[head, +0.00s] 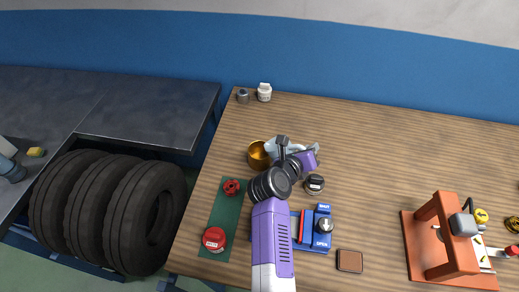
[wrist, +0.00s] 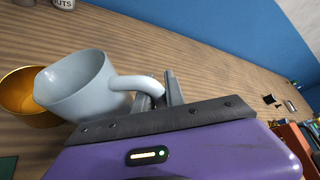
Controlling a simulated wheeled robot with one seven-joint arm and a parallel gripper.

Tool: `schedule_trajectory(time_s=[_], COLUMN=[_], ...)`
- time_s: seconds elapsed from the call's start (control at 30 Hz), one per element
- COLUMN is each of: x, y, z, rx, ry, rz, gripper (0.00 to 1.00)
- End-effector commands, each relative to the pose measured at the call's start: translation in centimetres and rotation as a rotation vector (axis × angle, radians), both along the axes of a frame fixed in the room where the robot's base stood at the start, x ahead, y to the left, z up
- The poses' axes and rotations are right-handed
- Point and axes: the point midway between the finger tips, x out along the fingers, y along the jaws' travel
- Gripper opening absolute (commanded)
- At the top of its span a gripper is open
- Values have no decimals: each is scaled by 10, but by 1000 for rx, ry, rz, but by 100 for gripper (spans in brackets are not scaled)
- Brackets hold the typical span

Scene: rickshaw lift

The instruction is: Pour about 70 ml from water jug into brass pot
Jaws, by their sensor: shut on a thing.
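The water jug (wrist: 90,88) is pale grey-blue, with a loop handle on its right side in the wrist view. My gripper (wrist: 160,95) is shut on that handle. The jug looks tilted, its rim leaning left toward the brass pot (wrist: 22,92). The jug's front edge overlaps the pot's rim in the wrist view. I cannot see water in either vessel or any stream.
A white bottle (head: 264,92) and a small grey item (head: 242,96) stand at the back edge. A dark-capped item (head: 315,184) is right of my wrist. A green mat (head: 225,215) with red parts and a blue switch panel (head: 320,240) lie nearer. An orange press (head: 448,240) stands at right.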

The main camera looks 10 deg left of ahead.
Motion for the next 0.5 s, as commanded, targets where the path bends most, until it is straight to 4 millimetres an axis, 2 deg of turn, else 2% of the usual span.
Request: schedule_trajectory(time_s=[0.3, 0.5], x=[-7, -12], y=[-17, -30], z=[-24, -20], rx=[123, 260], ry=[-50, -109], rz=[-1, 0], gripper=[0, 0])
